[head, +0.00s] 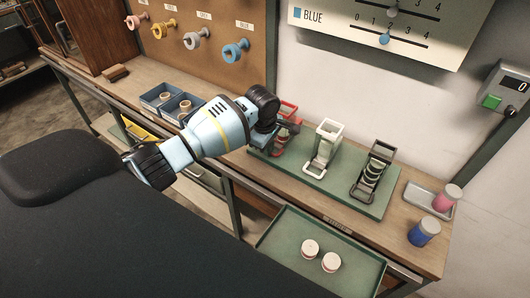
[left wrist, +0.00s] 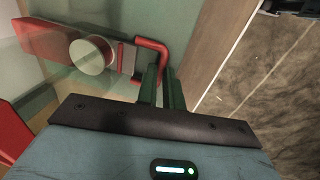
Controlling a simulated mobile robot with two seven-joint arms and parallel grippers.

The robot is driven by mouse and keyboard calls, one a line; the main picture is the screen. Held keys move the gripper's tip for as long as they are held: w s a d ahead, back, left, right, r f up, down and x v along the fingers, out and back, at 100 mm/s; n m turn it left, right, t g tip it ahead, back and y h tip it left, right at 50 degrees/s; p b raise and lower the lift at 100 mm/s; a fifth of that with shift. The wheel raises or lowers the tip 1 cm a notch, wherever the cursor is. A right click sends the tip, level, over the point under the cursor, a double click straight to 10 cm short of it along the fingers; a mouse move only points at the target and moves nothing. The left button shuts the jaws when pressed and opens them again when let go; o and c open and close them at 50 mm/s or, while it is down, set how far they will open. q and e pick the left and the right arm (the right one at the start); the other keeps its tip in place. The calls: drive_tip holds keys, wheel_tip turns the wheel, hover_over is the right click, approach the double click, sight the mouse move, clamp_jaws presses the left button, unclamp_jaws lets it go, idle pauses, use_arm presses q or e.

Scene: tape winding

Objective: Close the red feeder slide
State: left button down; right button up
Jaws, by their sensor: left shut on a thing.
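The red feeder (head: 290,107) stands at the left end of a green base plate (head: 318,184), partly hidden by my left arm. My left gripper (head: 273,136) is at its near left side. In the left wrist view, the dark green fingers (left wrist: 161,80) are shut on the red bent handle (left wrist: 151,43) of the slide. Beside the handle are a red flat bar (left wrist: 45,40) and a pale round piece (left wrist: 90,54). How far the slide is out I cannot tell. My right gripper is not in view.
A white feeder (head: 325,145) and a black feeder (head: 373,170) stand right of the red one. Pink (head: 446,197) and blue (head: 424,232) spools are at the bench's right end. Blue bins (head: 160,96) are to the left. A green tray (head: 290,268) with two white rolls is in front.

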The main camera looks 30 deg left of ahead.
use_arm(q)
drive_tip(key=shift+w, duration=0.15)
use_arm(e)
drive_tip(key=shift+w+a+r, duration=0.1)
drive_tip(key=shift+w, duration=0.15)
use_arm(q)
drive_tip(key=c, duration=1.5)
unclamp_jaws()
drive_tip(key=shift+w, duration=0.15)
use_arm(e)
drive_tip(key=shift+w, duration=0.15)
